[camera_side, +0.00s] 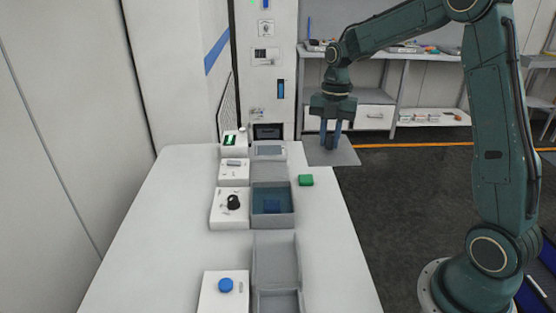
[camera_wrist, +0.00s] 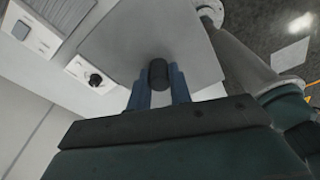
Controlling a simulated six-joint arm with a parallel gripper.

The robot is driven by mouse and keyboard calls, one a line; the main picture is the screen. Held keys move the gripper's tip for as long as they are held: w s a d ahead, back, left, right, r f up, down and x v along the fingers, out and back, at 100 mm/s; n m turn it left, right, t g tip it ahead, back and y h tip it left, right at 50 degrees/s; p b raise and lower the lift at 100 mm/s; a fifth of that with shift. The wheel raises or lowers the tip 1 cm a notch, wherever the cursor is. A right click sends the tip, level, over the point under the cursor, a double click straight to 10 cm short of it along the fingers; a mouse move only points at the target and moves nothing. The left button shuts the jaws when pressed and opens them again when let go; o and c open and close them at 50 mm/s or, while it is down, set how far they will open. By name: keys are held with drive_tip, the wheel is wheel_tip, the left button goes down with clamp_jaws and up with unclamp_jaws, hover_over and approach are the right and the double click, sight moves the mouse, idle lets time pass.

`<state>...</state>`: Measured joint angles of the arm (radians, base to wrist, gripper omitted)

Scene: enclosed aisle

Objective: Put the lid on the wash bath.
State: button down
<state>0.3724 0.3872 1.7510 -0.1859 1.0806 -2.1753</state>
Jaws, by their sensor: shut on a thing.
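My gripper (camera_side: 331,146) is shut on the dark knob of the lid (camera_side: 345,157), a flat grey plate. It holds the lid level by the far right end of the white table. In the wrist view the blue fingers stand either side of the black knob (camera_wrist: 158,74), with the grey lid (camera_wrist: 190,45) spread out beyond it. The likely wash bath (camera_side: 287,219) is an open grey box holding blue liquid, with a darker blue block-like shape inside. It stands mid-table, nearer the camera and left of my gripper. The lid is apart from it.
A grey open container (camera_side: 276,260) and a blue-button box (camera_side: 225,286) stand nearer the camera. Cabinets and shelves stand behind. The table's left side is clear.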

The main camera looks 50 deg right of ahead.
sight(307, 154)
drive_tip(key=shift+a, duration=0.1)
idle(0.4)
drive_tip(key=a+m, duration=0.1)
drive_tip(key=w+f+m, duration=0.1)
drive_tip(key=m, duration=0.1)
drive_tip(key=a+f+m, duration=0.1)
drive_tip(key=m, duration=0.1)
drive_tip(key=shift+w+a+f+t, duration=0.1)
drive_tip(key=shift+w+a+t, duration=0.15)
drive_tip(key=shift+a+t, duration=0.1)
drive_tip(key=a+m, duration=0.1)
drive_tip(key=m, duration=0.1)
drive_tip(key=a+f+m, duration=0.1)
drive_tip(key=m, duration=0.1)
drive_tip(key=w+a+f+m, duration=0.1)
drive_tip(key=shift+w+a+f+m+t, duration=0.1)
drive_tip(key=shift+a+f+m+t, duration=0.15)
drive_tip(key=shift+m+t, duration=0.15)
drive_tip(key=w+a+f+m+h, duration=0.1)
drive_tip(key=a+f+m, duration=0.3)
drive_tip(key=m, duration=0.7)
drive_tip(key=shift+a+f+m, duration=0.25)
drive_tip(key=shift+a+m, duration=0.15)
drive_tip(key=shift+a, duration=0.85)
drive_tip(key=shift+t, duration=0.25)
drive_tip(key=shift+w+a, duration=0.1)
